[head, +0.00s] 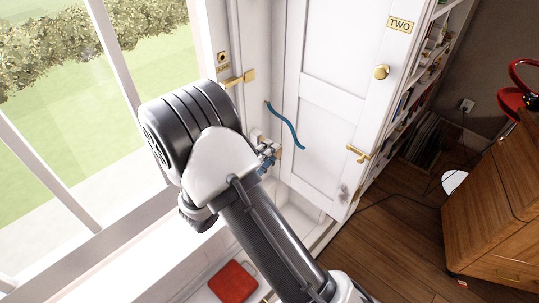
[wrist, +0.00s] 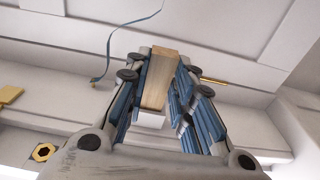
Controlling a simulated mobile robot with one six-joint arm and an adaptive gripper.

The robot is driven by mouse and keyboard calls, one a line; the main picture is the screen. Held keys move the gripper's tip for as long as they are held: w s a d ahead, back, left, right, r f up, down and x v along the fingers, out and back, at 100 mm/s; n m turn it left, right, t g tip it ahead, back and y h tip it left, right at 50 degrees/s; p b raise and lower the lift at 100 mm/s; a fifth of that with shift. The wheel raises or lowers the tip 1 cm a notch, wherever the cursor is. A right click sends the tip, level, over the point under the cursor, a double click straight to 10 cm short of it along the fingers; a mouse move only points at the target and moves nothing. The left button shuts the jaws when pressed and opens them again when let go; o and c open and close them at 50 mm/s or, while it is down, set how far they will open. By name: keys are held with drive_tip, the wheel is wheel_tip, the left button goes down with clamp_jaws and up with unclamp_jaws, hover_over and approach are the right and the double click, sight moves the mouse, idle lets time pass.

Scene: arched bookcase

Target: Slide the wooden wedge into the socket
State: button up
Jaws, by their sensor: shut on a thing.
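My gripper (wrist: 161,68) is shut on the wooden wedge (wrist: 158,84), a pale tapered block between its blue-padded fingers in the wrist view. The wedge points away from my palm toward the white panelling. A small white block (wrist: 150,119) shows just below the wedge's near end; I cannot tell whether they touch. In the head view my gripper (head: 268,160) is mostly hidden behind my arm, close to the white door's left edge. I cannot make out the socket for certain in either view.
The white door (head: 325,125) has a blue strip (head: 287,124) hanging on it, a brass knob (head: 381,72) and a handle (head: 358,154). A brass latch (head: 238,78) sits at upper left. A red cushion (head: 233,281) lies below. A wooden cabinet (head: 495,215) stands right; the floor between is open.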

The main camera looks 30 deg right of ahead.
drive_tip(key=shift+w+a+b, duration=0.2)
drive_tip(key=shift+w, duration=0.35)
drive_tip(key=shift+w+a+b, duration=0.2)
drive_tip(key=shift+w, duration=0.3)
drive_tip(key=o, duration=0.8)
drive_tip(key=v, duration=1.2)
